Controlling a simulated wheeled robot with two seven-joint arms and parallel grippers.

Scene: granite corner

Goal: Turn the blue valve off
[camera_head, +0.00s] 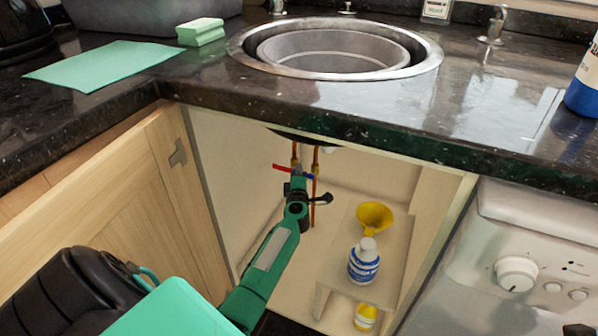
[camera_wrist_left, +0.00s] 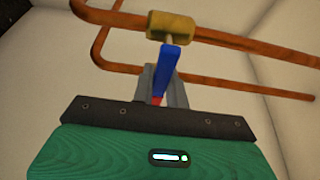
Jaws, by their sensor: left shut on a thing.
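The blue valve has a brass body (camera_wrist_left: 172,25) on a copper pipe in the left wrist view. Its blue lever (camera_wrist_left: 168,62) sticks out from the body, across the pipe as seen there. My left gripper (camera_wrist_left: 165,88) is shut on the blue lever, with its grey fingers on either side. A small red part shows between the fingers. In the head view my left gripper (camera_head: 298,182) reaches into the open cabinet under the sink. Blue (camera_head: 307,177) and red (camera_head: 281,168) handle parts show by its tip; the fingers' grip is too small to see there.
A small shelf (camera_head: 345,235) at the right holds a yellow funnel (camera_head: 375,217) and a blue-white bottle (camera_head: 364,262). A yellow container (camera_head: 365,318) stands lower. The open cabinet door (camera_head: 130,190) is at the left. The countertop edge (camera_head: 330,125) hangs above my arm.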

